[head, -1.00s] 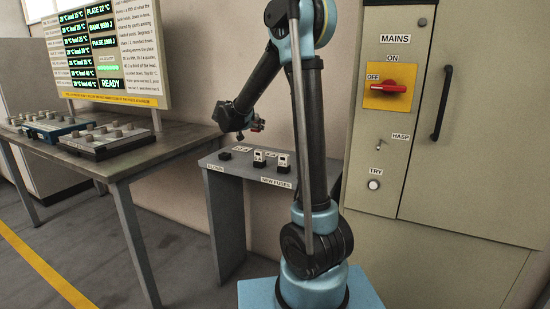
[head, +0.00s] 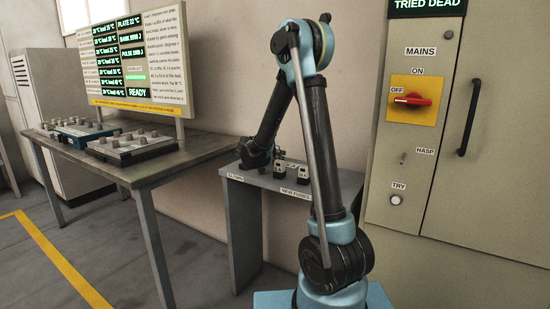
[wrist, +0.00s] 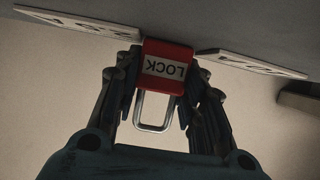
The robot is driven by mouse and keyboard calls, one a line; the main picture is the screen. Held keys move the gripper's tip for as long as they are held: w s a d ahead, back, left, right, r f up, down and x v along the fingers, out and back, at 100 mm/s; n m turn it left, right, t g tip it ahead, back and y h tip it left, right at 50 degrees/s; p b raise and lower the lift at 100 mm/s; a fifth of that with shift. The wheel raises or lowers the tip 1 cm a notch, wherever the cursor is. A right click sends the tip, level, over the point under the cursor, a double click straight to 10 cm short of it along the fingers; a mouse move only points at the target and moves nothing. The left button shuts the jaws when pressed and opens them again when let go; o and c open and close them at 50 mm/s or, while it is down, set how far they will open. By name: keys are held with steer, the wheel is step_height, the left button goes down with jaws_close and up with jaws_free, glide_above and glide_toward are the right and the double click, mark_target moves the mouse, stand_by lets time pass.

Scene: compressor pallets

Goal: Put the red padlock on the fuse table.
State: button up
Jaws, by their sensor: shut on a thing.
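The red padlock (wrist: 166,57) sits between the fingers of my gripper (wrist: 163,88) in the wrist view. Its white LOCK label shows upside down and its metal shackle points toward the palm. My gripper is shut on it. The body of the padlock is close to the edge of a grey surface; I cannot tell whether it touches. In the head view my gripper (head: 262,160) is low over the left part of the fuse table (head: 325,193), and the padlock is hidden there.
Fuse holders (head: 280,170) stand on the fuse table close to my gripper. A mains cabinet (head: 465,190) with a red switch (head: 412,100) is on the right. A workbench (head: 165,168) with control boxes (head: 122,147) and a display board (head: 130,60) is on the left.

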steer(key=shift+s+f, duration=0.3)
steer(key=shift+s, duration=0.1)
stand_by(0.3)
steer(key=o, duration=1.2)
steer(key=shift+w+a+r, duration=0.1)
steer(key=shift+w+r, duration=0.15)
steer(key=shift+s+a, duration=0.7)
steer(key=shift+a, duration=0.2)
steer(key=v, duration=0.6)
steer(key=r+v, duration=0.1)
steer(key=v, duration=0.2)
steer(key=shift+s+d+r, duration=0.1)
steer(key=shift+s+r, duration=0.05)
steer(key=shift+s, duration=0.15)
steer(key=shift+d, duration=0.1)
